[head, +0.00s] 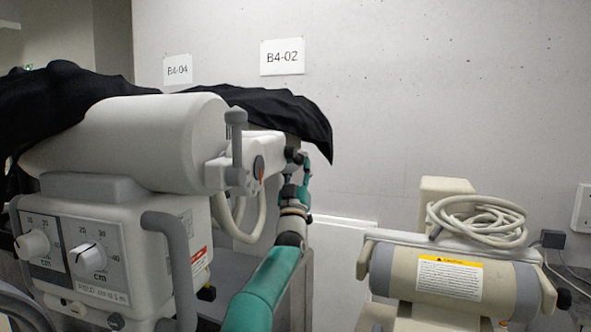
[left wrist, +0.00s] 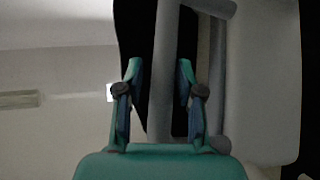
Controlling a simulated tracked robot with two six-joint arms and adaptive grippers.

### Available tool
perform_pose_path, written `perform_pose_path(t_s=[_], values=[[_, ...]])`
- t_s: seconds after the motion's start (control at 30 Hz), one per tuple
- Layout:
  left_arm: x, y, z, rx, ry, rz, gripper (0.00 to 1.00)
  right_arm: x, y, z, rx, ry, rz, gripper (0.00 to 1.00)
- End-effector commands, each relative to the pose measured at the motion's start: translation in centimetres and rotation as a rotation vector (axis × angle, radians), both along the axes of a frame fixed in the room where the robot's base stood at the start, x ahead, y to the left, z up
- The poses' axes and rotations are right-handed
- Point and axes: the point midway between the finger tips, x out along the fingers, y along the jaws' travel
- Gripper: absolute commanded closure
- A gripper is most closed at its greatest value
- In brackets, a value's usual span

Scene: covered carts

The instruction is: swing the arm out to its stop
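A white and grey machine (head: 150,140) stands at the left in the head view. Its white arm (head: 262,145) reaches right under a black cover. An upright grey handle (head: 236,140) rises near the arm's joint. My left gripper (head: 297,162) is at the right end of this arm, partly overlapping it. In the left wrist view its two teal fingers (left wrist: 160,80) are apart. A grey bar (left wrist: 163,65) shows between them; I cannot tell if it lies within the fingers or behind them. No contact is visible. My right gripper is not in view.
A black cover (head: 290,108) drapes over the machine's top. A beige unit (head: 448,276) with a coiled cable (head: 480,220) stands at the right. A wall with paper signs (head: 282,57) is behind. Open space lies between the machine and the beige unit.

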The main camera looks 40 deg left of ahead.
Motion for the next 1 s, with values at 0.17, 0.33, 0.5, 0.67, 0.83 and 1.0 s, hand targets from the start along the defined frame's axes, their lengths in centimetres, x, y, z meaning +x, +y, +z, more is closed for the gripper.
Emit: perform_pose_path(t_s=[0.17, 0.33, 0.5, 0.67, 0.83, 1.0], values=[[-0.70, 0.69, 0.30, -0.001, -0.007, 0.011, 0.51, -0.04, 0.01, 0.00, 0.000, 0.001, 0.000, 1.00], [-0.86, 0.98, 0.25, -0.003, -0.007, 0.014, 0.51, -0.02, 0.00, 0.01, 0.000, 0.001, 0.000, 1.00], [-0.93, 1.14, 0.23, -0.005, -0.006, 0.017, 0.51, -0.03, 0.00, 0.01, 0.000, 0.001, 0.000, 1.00], [-0.96, 1.20, 0.23, -0.006, -0.007, 0.017, 0.51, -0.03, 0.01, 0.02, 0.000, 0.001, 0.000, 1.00], [-0.92, 1.17, 0.22, -0.006, -0.007, 0.017, 0.51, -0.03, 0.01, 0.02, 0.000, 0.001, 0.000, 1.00], [-0.89, 1.14, 0.17, -0.006, -0.006, 0.015, 0.51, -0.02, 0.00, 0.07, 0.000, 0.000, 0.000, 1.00]])
